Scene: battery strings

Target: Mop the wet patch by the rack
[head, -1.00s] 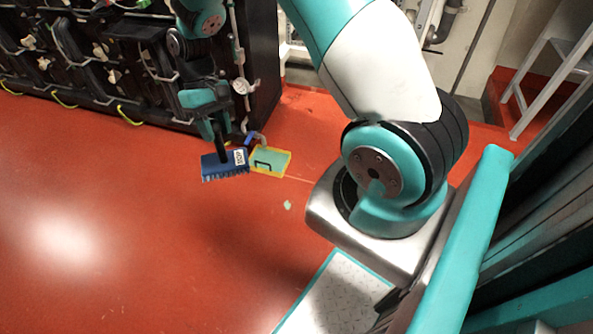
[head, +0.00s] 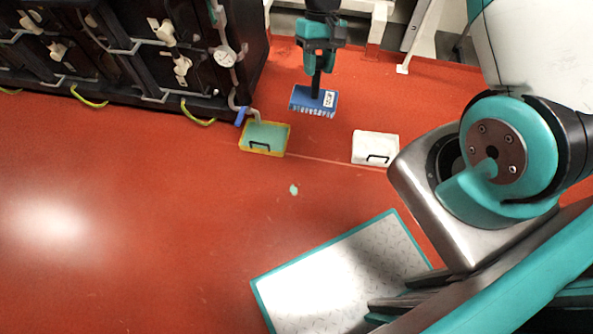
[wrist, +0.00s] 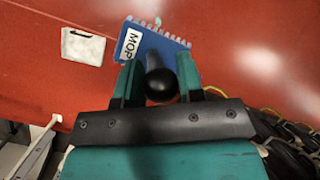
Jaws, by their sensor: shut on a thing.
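My gripper (head: 319,62) is shut on the dark handle of a mop (head: 314,101). The mop has a blue head with bristles and a white label reading MOP. In the wrist view the mop head (wrist: 160,47) sits beyond the two teal fingers of my gripper (wrist: 156,82), with the round handle end between them. In the head view the mop is right of the rack (head: 150,60); whether it touches the floor I cannot tell. A small pale green spot (head: 294,189) lies on the red floor, in front of the rack's right end; it may be the wet patch.
A yellow-rimmed tray (head: 243,149) with green inside sits below a hose at the rack's corner. A white tray (head: 372,142) lies to its right, also in the wrist view (wrist: 82,47). A teal-edged metal plate (head: 335,275) is nearer. The red floor at left is clear.

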